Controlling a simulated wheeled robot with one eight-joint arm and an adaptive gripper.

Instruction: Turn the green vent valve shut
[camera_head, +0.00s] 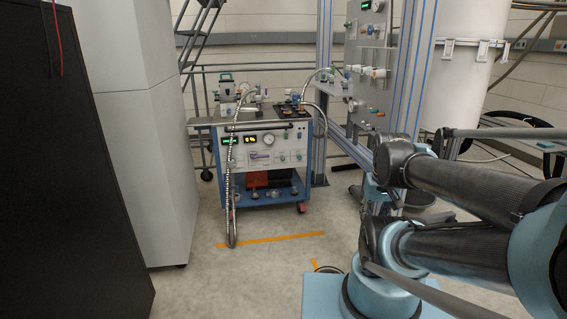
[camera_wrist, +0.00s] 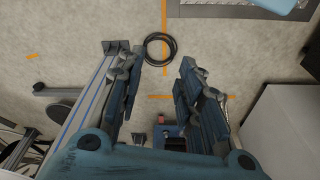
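I cannot make out for sure which part is the green vent valve. A small green part (camera_head: 257,89) shows on top of the wheeled pump cart (camera_head: 262,139), too small to tell its shape or setting. Another small green spot (camera_head: 348,24) shows on the upright grey panel (camera_head: 371,60) right of the cart. My gripper (camera_wrist: 161,62) is open and empty in the wrist view, its two blue-and-dark fingers well apart above the floor. It touches nothing that I can see. In the head view my arm fills the right side, and the gripper cannot be made out.
A flexible metal hose (camera_head: 231,190) hangs from the cart to the floor. A blue-edged frame post (camera_head: 323,90) stands beside it. Grey and black cabinets (camera_head: 140,100) block the left. A black hose ring (camera_wrist: 160,48) lies on the floor. Floor (camera_head: 250,275) before the cart is clear.

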